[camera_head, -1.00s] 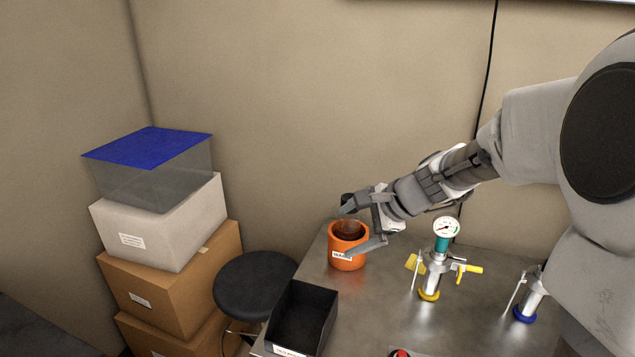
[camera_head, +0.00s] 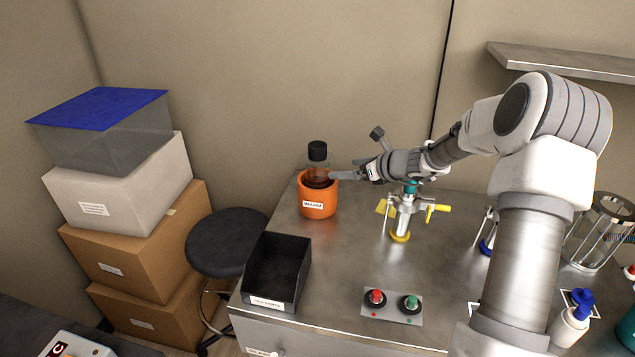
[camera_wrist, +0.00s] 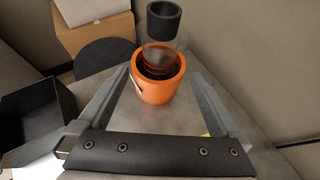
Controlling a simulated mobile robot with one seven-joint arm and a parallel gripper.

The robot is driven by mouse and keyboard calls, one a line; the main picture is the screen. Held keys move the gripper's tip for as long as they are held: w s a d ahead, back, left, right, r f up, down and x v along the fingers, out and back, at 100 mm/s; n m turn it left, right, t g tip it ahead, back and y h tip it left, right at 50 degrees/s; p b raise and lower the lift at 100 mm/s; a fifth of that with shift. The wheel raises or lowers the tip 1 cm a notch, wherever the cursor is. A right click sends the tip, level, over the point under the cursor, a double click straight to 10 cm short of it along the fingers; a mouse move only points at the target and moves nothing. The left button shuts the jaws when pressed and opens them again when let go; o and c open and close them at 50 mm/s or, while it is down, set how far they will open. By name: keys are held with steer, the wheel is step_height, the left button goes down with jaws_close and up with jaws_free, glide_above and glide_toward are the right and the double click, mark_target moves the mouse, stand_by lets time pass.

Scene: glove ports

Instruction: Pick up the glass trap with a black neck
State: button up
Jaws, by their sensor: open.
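The glass trap with a black neck (camera_head: 318,155) stands upright in an orange pot labelled WARM (camera_head: 317,205), at the back left of the bench. Its clear glass body shows above the rim; its lower part is hidden inside. In the wrist view the black neck (camera_wrist: 163,21) is at the top centre, above the orange pot (camera_wrist: 158,92). My gripper (camera_head: 345,177) is open and empty, just right of the trap. In the wrist view the two fingers of my gripper (camera_wrist: 160,76) point toward the trap, spread on either side of it. I see no contact.
A black open tray (camera_head: 277,270) stands in front of the pot. A metal valve with yellow handles (camera_head: 404,212) stands to the right, below my arm. A red and green button panel (camera_head: 392,304) lies at the front. Bottles (camera_head: 572,318) and a wire cage (camera_head: 600,232) crowd the right side.

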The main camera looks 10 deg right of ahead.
mark_target(317, 170)
steer(key=x, duration=1.3)
steer(key=shift+w+a+f+b, duration=0.2)
steer(key=shift+w+a+b, duration=0.1)
steer(key=shift+b, duration=0.1)
steer(key=shift+c, duration=0.2)
steer(key=c, duration=1.4)
